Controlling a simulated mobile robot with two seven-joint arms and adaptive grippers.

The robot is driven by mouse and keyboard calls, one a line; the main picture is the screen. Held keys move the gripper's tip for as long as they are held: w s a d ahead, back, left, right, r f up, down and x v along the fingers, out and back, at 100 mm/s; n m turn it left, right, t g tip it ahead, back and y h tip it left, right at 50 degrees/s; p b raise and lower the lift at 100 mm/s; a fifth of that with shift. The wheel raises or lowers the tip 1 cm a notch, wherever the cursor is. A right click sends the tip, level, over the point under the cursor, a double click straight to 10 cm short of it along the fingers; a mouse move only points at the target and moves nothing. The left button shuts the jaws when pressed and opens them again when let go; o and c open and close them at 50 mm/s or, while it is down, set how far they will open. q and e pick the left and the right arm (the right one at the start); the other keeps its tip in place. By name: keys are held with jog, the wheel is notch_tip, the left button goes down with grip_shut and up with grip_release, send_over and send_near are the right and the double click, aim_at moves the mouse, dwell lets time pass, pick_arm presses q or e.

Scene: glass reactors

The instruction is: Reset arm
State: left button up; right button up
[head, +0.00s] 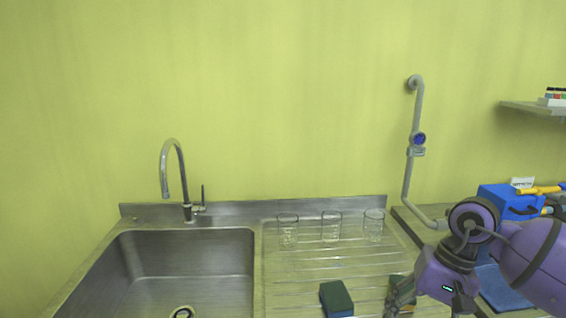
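My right arm comes in from the right edge, with its purple wrist over the right side of the drainboard. My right gripper (398,300) is at the lower edge of the head view, low over the ribbed drainboard (300,265). It overlaps a dark green sponge (399,281); I cannot tell whether it touches it. Its fingers are small and partly cut off, so their opening is unclear. Another green and blue sponge (337,298) lies to the left of the gripper, apart from it. My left gripper is not in view.
Three clear glasses stand along the back of the drainboard, such as the middle glass (331,227). A steel sink (190,265) with a tall faucet (175,170) is at left. A grey wall pipe (415,125) and a blue box (505,200) are at right.

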jog(key=s+a+f+m+t+y+p, duration=0.1)
jog(key=s+a+m+t+y, duration=0.15)
jog(key=a+m+y, duration=0.6)
jog(key=s+a+m+t+y+p, duration=0.1)
jog(key=s+a+m+y, duration=0.2)
jog(key=a+m+y, duration=0.55)
jog(key=d+f+m+t+h, duration=0.4)
jog(key=f+m+t+h, duration=0.25)
jog(key=m, duration=0.95)
jog(key=d+f+m+t+h, duration=0.3)
jog(key=f+m+t+h, duration=0.3)
jog(key=m, duration=1)
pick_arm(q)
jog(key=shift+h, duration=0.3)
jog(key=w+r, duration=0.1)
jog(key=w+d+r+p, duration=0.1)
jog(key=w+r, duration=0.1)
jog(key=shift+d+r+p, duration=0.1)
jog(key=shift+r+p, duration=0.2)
pick_arm(e)
jog(key=s+d+f+m+g+h, duration=0.2)
jog(key=s+f+m+g+h, duration=0.1)
jog(key=s+f+m, duration=0.5)
jog(key=s+d+f+m+g+h, duration=0.3)
jog(key=s+f+m+h, duration=0.1)
jog(key=s+f+m, duration=0.5)
jog(key=s, duration=0.2)
jog(key=shift+s+f+m+g, duration=0.15)
jog(key=shift+s+m+g, duration=0.15)
jog(key=shift+s, duration=0.1)
